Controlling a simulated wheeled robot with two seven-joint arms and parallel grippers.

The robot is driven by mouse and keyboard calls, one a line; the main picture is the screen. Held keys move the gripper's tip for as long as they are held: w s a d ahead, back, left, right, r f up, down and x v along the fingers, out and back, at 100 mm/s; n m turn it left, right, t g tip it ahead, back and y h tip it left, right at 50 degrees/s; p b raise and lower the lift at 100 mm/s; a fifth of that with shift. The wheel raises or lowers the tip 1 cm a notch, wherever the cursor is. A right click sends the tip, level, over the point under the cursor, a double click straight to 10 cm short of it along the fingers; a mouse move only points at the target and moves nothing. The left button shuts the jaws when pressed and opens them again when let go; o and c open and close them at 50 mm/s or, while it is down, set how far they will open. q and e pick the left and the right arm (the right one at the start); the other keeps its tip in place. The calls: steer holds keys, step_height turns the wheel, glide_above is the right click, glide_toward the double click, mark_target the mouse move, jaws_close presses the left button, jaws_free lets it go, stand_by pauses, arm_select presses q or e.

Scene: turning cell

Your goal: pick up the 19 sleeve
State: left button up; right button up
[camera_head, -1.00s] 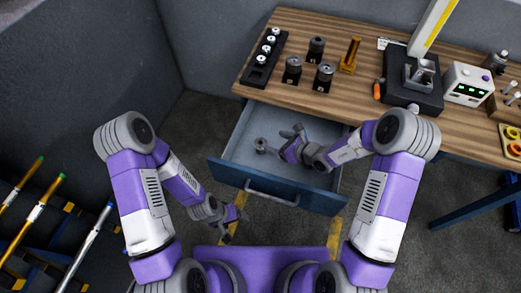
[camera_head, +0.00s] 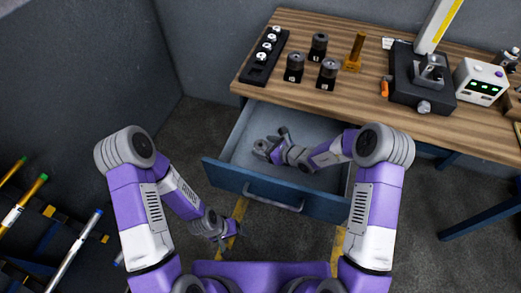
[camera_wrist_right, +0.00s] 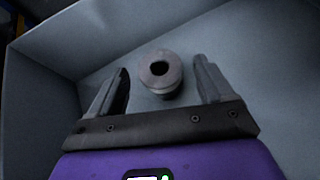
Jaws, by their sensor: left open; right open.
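A grey metal sleeve (camera_wrist_right: 160,72) with a round hole stands in the open drawer. No number is readable on it. In the head view the sleeve (camera_head: 262,146) is near the drawer's left side, partly hidden by my right gripper (camera_head: 274,146). My right gripper is open inside the drawer. In the right wrist view its fingers (camera_wrist_right: 158,82) are on either side of the sleeve, with a gap to each. My left gripper (camera_head: 229,239) is open and empty, low in front of the drawer's left part.
The blue drawer (camera_head: 275,193) is pulled out below the wooden bench (camera_head: 345,110). On the bench are several black holders with metal parts (camera_head: 294,68), a black rack (camera_head: 265,58), a brass-coloured piece (camera_head: 354,52) and a measuring stand (camera_head: 423,92). The drawer's floor around the sleeve is clear.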

steer(key=shift+w+a+f, duration=0.1)
steer(key=shift+w+a, duration=0.05)
steer(key=shift+a, duration=0.05)
jaws_close()
stand_by(0.4)
